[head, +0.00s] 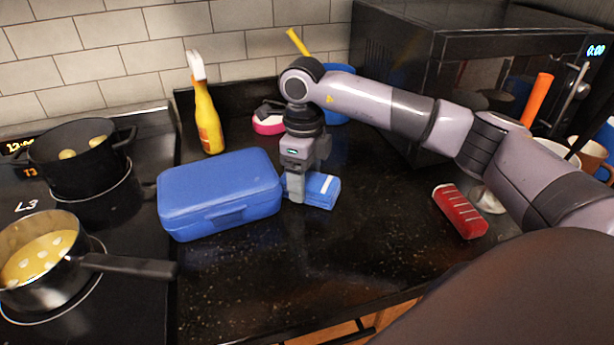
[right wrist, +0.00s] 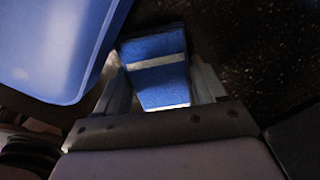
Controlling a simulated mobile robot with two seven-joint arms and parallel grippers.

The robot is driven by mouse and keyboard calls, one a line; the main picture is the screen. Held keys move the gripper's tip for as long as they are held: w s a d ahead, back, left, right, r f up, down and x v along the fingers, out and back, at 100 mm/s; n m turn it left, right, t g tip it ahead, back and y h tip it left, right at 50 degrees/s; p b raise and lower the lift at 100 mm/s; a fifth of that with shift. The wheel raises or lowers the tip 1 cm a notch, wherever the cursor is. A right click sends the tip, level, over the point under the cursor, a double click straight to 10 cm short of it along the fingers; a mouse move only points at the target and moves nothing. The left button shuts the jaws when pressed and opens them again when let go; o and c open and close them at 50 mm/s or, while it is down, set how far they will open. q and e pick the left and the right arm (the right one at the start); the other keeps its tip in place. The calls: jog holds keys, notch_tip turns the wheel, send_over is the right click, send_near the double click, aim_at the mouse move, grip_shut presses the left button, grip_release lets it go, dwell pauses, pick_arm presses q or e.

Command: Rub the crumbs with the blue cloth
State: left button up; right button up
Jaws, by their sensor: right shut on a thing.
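A folded blue cloth (head: 323,190) with white stripes is at the dark counter, just right of a blue lunch box. My right gripper (head: 298,190) points down and is shut on the cloth. In the right wrist view the cloth (right wrist: 160,78) sits between the two fingers of the gripper (right wrist: 160,92). I cannot tell whether the cloth touches the counter. Pale specks (head: 268,238) show on the counter in front of the lunch box; I cannot tell crumbs from the speckle of the stone. My left gripper is not in view.
The blue lunch box (head: 215,190) stands close beside the gripper. A yellow bottle (head: 208,118) is behind it. A stove with pots (head: 85,150) is at left. A red packet (head: 460,211) lies at right, and a microwave (head: 450,80) stands behind. The front middle counter is free.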

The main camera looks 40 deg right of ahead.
aim_at(351, 183)
jog(key=shift+d, duration=0.4)
jog(key=shift+s+d+f+b, duration=0.15)
jog(key=shift+s+d, duration=0.35)
jog(key=shift+d, duration=0.95)
jog(key=shift+s+d+b, duration=0.1)
jog(key=shift+s+d, duration=0.4)
jog(key=shift+d, duration=0.95)
jog(key=shift+s+d+f+b, duration=0.15)
jog(key=shift+s+d, duration=0.35)
jog(key=shift+d, duration=0.95)
jog(key=shift+r, duration=0.1)
notch_tip(351, 183, up, 6)
jog(key=p, duration=0.4)
jog(key=shift+f, duration=0.25)
jog(key=shift+r+p, duration=0.3)
jog(key=shift+p, duration=0.1)
